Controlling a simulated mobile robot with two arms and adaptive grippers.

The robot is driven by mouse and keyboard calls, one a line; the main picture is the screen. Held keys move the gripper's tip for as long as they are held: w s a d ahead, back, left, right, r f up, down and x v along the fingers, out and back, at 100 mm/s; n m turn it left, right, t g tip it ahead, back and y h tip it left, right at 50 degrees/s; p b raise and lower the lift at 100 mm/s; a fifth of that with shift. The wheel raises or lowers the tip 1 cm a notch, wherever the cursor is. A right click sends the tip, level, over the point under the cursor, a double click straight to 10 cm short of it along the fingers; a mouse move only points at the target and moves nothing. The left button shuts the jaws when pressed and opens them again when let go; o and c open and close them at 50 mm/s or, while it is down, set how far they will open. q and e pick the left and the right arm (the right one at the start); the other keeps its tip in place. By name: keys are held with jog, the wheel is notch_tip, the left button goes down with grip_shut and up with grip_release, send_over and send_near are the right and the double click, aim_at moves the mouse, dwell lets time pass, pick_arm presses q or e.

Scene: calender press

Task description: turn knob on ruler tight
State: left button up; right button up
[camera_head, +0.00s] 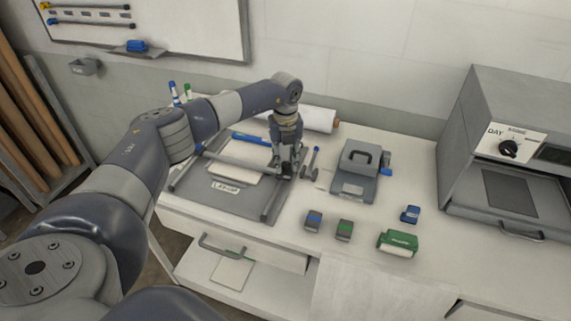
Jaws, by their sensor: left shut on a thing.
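A dark flat board (197,188) with raised side rails lies on the left of the worktop, with a labelled tag on it. A long bar, which looks like the ruler (228,158), spans the board from left to right. My left gripper (287,171) points down at the right end of this bar, by the right rail. It is shut on the knob there, which the fingers mostly hide. How tight the knob is cannot be told. My right gripper is not in view.
A grey device with a handle (358,168) stands right of the board. A white roll (310,119) lies behind. A grey machine with a dial (505,150) stands at the right.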

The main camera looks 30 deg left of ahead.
pick_arm(q)
jog(key=m+b, duration=0.3)
jog(key=m, duration=0.3)
jog(key=shift+f+m, duration=0.1)
jog(key=shift+m, duration=0.2)
jog(key=m+b, duration=0.2)
jog(key=m, duration=0.3)
jog(key=m+b, duration=0.1)
jog(key=m, duration=0.4)
jog(key=shift+m+b, duration=0.35)
jog(key=shift+m, duration=0.05)
jog(key=m+b, duration=0.1)
jog(key=m, duration=0.5)
jog(key=o, duration=1.1)
jog(key=shift+r, duration=0.2)
